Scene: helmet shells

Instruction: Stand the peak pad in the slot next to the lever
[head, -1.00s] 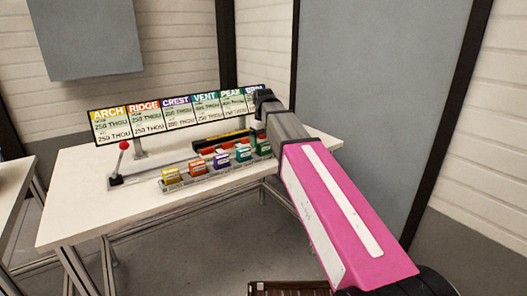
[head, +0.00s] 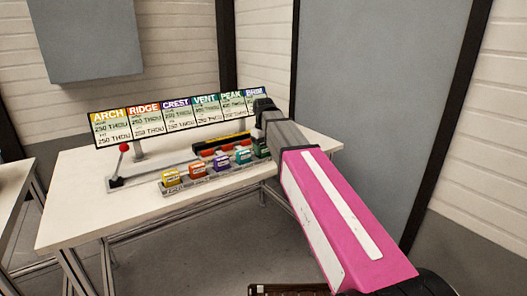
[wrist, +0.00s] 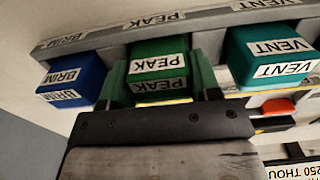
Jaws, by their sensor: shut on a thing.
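The peak pad (wrist: 160,58) is a green block with white PEAK labels. It stands in the front rack (wrist: 205,22), between the brim and vent pads; in the head view my arm mostly covers it. My gripper (wrist: 160,82) is shut on it, with one green finger on each side. The lever (head: 123,158) has a red knob and stands upright at the left end of a long grey fixture (head: 150,176) behind the rack. The slot next to the lever cannot be made out clearly at this size.
The blue brim pad (wrist: 72,80) and teal vent pad (wrist: 268,55) stand close on either side. Purple (head: 221,162), orange (head: 197,171) and yellow (head: 171,177) pads follow leftward. A sign board (head: 165,124) rises behind the fixture. The white table (head: 80,205) is clear at front left.

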